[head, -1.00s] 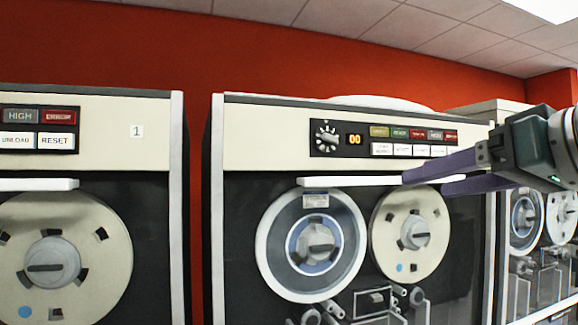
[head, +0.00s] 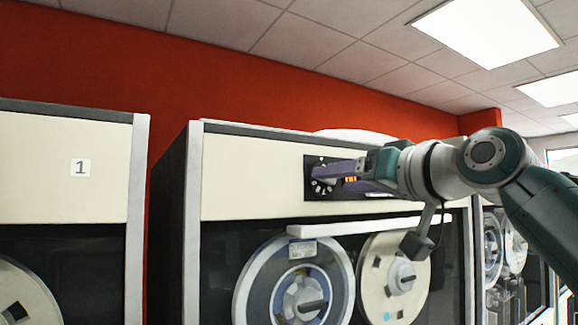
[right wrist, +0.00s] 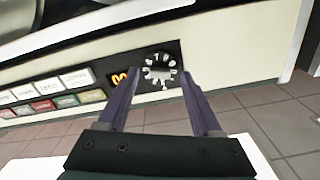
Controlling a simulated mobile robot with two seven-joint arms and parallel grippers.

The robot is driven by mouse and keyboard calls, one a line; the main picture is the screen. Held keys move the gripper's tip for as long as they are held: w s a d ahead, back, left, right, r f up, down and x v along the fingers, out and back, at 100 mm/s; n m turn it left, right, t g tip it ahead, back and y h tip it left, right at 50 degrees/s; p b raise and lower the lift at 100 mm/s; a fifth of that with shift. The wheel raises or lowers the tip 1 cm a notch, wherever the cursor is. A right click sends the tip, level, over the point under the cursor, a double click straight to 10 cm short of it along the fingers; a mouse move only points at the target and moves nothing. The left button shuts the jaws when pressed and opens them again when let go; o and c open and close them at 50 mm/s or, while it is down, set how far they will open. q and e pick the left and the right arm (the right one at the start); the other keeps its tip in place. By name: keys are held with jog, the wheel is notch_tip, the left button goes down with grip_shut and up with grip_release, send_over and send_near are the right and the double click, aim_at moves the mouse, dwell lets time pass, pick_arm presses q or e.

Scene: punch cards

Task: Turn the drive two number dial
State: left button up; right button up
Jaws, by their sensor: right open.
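In the right wrist view the dial (right wrist: 159,74) shows between the two purple fingertips. My right gripper (head: 330,178) is open, with its tips at the panel and one finger on either side of the dial in the right wrist view (right wrist: 160,80). I cannot tell whether they touch it. My left gripper is not in view.
An orange display (head: 350,180) sits beside the dial, partly hidden by my gripper. Several coloured and white buttons (right wrist: 45,95) continue along the panel. A white bar (head: 350,227) and tape reels (head: 295,282) lie below. Drive one (head: 60,170) stands left, across a gap.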

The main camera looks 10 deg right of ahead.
jog(key=shift+w+a, duration=0.3)
jog(key=shift+w, duration=0.35)
jog(key=shift+c, duration=0.2)
grip_shut()
